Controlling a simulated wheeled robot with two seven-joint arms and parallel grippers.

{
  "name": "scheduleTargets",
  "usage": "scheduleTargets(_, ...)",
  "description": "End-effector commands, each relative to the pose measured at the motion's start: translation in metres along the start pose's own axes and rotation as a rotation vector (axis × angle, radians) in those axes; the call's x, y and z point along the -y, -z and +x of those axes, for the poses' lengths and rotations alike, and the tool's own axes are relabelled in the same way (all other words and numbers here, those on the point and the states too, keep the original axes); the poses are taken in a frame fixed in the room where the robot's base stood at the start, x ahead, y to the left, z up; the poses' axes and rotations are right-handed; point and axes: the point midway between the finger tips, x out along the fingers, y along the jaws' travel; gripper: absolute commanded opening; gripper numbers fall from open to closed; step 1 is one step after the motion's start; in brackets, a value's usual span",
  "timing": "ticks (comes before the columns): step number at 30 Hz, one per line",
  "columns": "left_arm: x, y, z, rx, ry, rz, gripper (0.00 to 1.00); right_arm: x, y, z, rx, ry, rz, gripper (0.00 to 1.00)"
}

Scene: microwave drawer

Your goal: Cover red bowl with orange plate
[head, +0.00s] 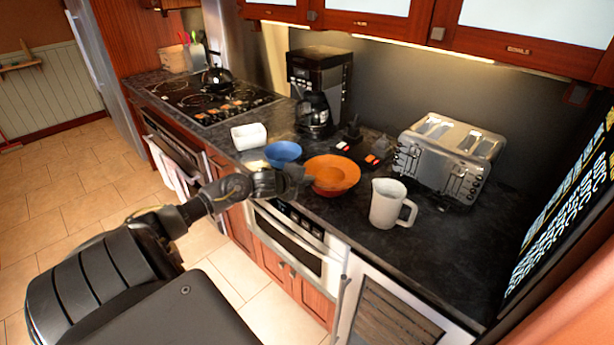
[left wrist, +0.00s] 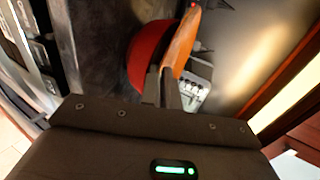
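The orange plate (head: 332,170) is at the front of the dark counter and sits over the red bowl, whose side shows in the left wrist view (left wrist: 145,58). In that view the plate (left wrist: 181,40) is seen nearly edge-on, against the bowl's mouth. Whether it rests fully on the rim cannot be told. My left gripper (head: 298,178) is at the plate's left edge. In the left wrist view its fingers (left wrist: 163,80) are close together with the plate's rim between them. My right gripper is not in view.
A blue bowl (head: 283,153) stands left of the plate, with a white dish (head: 248,136) beyond it. A toaster (head: 448,155) and coffee maker (head: 319,90) stand behind. The counter's right front is clear.

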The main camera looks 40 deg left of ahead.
Motion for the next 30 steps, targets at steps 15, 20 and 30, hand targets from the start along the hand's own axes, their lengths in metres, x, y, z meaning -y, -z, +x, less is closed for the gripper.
scheduleTargets(15, -0.0039, -0.0001, 0.0023, 0.000, 0.003, 0.000, 0.00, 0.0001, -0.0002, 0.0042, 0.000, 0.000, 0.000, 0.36)
scheduleTargets(20, -0.0047, -0.0001, 0.0027, 0.000, 0.003, 0.000, 0.06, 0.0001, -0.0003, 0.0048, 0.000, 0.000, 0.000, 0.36)
scheduleTargets(30, -0.0054, 0.0000, 0.0027, 0.000, 0.001, 0.000, 0.29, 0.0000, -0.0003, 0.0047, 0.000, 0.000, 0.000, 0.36)
